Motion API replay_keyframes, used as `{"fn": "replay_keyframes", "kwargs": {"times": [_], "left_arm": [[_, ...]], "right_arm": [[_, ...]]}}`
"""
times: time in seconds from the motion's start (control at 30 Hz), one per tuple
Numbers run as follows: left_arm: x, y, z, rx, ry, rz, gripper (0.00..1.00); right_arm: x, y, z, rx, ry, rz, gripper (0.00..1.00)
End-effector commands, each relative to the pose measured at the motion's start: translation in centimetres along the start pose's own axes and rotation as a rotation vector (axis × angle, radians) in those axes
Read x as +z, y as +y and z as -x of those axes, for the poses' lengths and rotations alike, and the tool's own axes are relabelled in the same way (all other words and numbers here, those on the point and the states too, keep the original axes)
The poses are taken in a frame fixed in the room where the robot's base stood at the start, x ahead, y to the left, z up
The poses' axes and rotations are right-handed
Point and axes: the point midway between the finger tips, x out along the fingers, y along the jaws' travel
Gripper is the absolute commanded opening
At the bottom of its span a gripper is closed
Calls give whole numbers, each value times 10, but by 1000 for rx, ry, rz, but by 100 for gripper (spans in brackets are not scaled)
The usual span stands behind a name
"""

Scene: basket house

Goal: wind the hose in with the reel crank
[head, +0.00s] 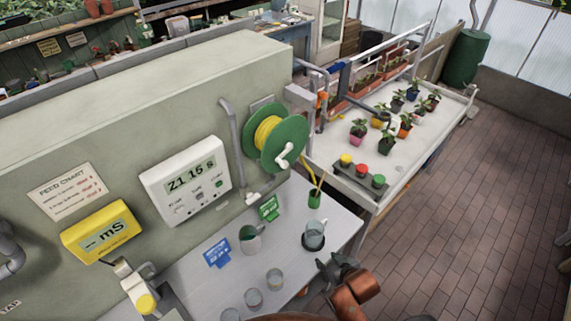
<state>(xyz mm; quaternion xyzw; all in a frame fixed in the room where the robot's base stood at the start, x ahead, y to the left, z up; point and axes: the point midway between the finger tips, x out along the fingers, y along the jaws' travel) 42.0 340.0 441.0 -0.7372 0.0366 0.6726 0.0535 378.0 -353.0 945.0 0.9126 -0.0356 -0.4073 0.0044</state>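The hose reel (262,150) is a green disc with yellow hose (267,131) wound on its hub. It is mounted at the right end of the pale green wall. Its white crank (284,155) sticks out from the disc's front. My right gripper (327,265) is dark and low in the head view, beside the glass jug and well below the reel. It is apart from the crank. Its fingers are small and partly overlapped, so I cannot tell how far they are open. My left gripper is not in view.
Below the wall, a white bench (200,285) holds a glass jug (314,235), several glasses, a green-and-white mug (250,239) and a green pot (314,199). A potting table (330,150) with seedlings and coloured buttons stands behind. The brick floor (480,230) at right is clear.

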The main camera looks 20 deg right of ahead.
Motion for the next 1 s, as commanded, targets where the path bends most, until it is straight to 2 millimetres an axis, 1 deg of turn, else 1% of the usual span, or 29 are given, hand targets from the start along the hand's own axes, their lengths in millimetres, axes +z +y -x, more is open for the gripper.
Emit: {"fn": "replay_keyframes", "kwargs": {"times": [0.03, 0.17, 0.2, 0.27, 0.3, 0.37, 0.4, 0.47, 0.5, 0.6, 0.7, 0.8, 0.9, 1.0], "left_arm": [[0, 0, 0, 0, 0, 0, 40], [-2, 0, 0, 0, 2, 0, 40], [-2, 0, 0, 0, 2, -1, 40], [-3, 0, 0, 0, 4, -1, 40], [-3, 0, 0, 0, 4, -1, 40], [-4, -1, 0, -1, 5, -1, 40], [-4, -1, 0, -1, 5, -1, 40], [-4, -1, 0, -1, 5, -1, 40], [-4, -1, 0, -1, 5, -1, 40], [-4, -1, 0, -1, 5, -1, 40], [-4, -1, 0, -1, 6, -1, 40], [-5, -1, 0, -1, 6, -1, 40], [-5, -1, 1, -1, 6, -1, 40], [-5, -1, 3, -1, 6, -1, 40]], "right_arm": [[-18, -1, -2, -5, 55, -10, 37], [-63, -4, -7, -25, 202, -37, 37], [-78, -6, -8, -33, 251, -47, 37], [-100, -8, -8, -49, 327, -61, 37], [-117, -10, -8, -62, 384, -71, 37], [-144, -13, -6, -87, 479, -88, 37], [-164, -16, -2, -108, 551, -100, 37], [-195, -21, 6, -148, 667, -119, 37], [-215, -24, 13, -177, 745, -131, 37], [-255, -32, 34, -254, 917, -155, 37], [-280, -38, 55, -322, 1047, -170, 37], [-295, -41, 70, -370, 1129, -179, 37], [-303, -44, 79, -397, 1172, -182, 37], [-312, -46, 80, -406, 1187, -184, 37]]}}
